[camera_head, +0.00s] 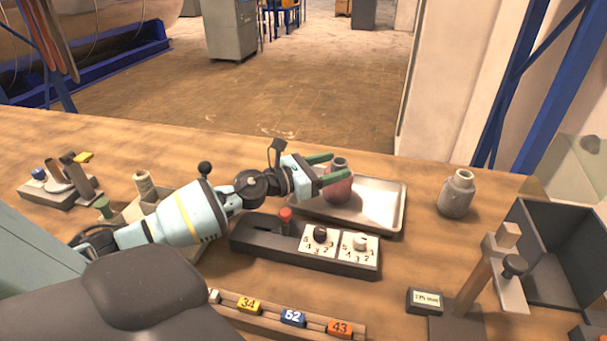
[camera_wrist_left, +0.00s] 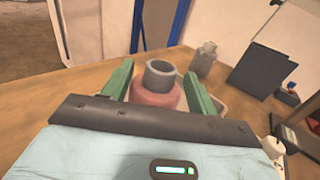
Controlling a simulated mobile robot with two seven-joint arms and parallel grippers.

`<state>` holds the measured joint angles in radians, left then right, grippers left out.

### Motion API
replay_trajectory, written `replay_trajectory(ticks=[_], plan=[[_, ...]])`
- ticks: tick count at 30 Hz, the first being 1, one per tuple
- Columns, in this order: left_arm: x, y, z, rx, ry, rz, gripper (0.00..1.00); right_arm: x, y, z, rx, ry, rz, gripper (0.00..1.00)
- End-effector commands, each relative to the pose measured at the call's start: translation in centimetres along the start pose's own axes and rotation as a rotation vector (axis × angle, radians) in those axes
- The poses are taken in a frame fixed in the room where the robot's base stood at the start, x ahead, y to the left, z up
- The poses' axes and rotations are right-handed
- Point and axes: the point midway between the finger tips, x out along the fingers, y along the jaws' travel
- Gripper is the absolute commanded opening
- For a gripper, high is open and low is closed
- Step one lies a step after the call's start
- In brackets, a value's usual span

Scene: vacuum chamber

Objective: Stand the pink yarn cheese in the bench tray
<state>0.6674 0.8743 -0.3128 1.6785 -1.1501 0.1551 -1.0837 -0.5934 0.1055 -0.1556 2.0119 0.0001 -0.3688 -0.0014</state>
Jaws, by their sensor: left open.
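The pink yarn cheese (camera_head: 338,189) stands upright in the metal bench tray (camera_head: 391,228), toward the tray's left half. Its grey tube sticks up from the top, and part of it is hidden by a finger. My left gripper (camera_head: 335,168) reaches in from the left with its green fingers open, one on each side of the cheese. In the left wrist view the cheese (camera_wrist_left: 156,97) sits between the two spread fingers (camera_wrist_left: 160,88); I cannot tell whether either touches it. My right gripper is not in view.
A grey bottle (camera_head: 457,194) stands right of the tray. A black panel with dials (camera_head: 305,245) and a red knob lies in front of it. A thread spool (camera_head: 145,186) is at left, a dark open bin (camera_head: 560,250) at right. Numbered blocks (camera_head: 293,317) line the front.

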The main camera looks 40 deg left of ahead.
Motion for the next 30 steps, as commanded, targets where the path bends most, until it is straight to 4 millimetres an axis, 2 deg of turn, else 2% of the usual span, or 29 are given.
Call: replay_trajectory(ticks=[1, 10, 18, 24, 30], plan=[[-0.8, -0.1, -0.6, -0.001, 0.008, -0.001, 0.58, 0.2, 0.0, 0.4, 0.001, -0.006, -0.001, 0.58], [-4.9, -0.1, -0.7, -0.001, 0.009, -0.003, 0.58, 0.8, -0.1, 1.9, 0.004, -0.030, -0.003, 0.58], [-8.0, -0.2, -0.6, -0.001, 0.008, -0.003, 0.58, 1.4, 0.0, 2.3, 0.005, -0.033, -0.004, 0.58], [-9.9, -0.1, -0.4, -0.003, 0.005, -0.002, 0.58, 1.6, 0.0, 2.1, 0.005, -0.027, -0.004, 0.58], [-10.9, -0.1, -0.2, -0.001, 0.004, -0.002, 0.58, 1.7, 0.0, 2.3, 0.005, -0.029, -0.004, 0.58]])
